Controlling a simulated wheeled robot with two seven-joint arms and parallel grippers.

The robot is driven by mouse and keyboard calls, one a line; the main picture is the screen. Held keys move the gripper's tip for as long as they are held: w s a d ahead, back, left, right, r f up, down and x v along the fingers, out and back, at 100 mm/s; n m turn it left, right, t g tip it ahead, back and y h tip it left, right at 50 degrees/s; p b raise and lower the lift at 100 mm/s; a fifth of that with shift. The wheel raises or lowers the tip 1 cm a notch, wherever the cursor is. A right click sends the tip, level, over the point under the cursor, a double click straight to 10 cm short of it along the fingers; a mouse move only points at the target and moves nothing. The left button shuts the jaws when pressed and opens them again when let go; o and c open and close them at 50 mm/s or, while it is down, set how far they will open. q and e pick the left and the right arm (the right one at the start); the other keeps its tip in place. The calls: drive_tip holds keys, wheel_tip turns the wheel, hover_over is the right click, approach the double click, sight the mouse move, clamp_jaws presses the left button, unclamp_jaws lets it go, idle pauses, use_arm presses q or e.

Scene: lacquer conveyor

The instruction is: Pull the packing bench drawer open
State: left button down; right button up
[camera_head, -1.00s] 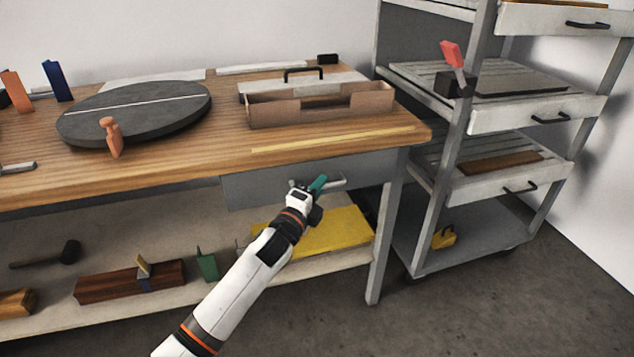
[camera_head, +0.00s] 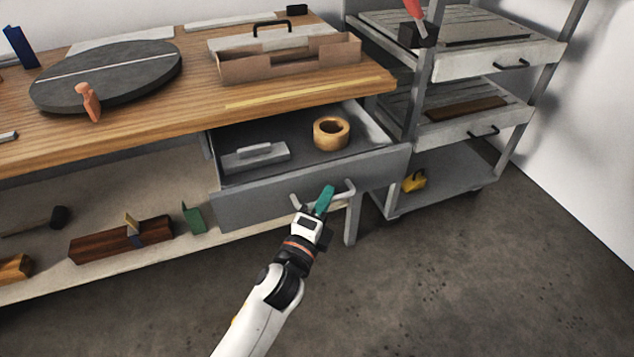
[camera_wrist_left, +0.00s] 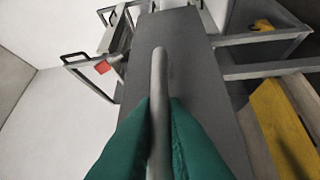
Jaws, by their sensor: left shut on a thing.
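The grey packing bench drawer (camera_head: 240,206) stands well out from under the wooden bench top. Inside it lie a tan tape roll (camera_head: 331,132) and a light grey tool with a handle (camera_head: 256,157). My left gripper (camera_head: 325,199) is at the drawer's front, its green fingers on the pale bar handle (camera_head: 347,190). In the left wrist view the two green fingers (camera_wrist_left: 159,135) are closed on both sides of the handle (camera_wrist_left: 159,75). The drawer's front face (camera_wrist_left: 190,50) shows behind it. My right gripper is not in view.
On the bench top (camera_head: 200,125) are a dark round turntable (camera_head: 110,75) and an open cardboard box (camera_head: 285,62). A grey shelf rack (camera_head: 455,170) stands close to the right. The floor (camera_head: 450,280) in front is clear.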

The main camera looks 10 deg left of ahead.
use_arm(q)
drive_tip(key=shift+s+d, duration=0.55)
drive_tip(key=shift+s, duration=0.25)
drive_tip(key=c, duration=1.5)
unclamp_jaws()
drive_tip(key=v, duration=1.2)
drive_tip(key=shift+f, duration=0.1)
drive_tip(key=shift+a, duration=0.15)
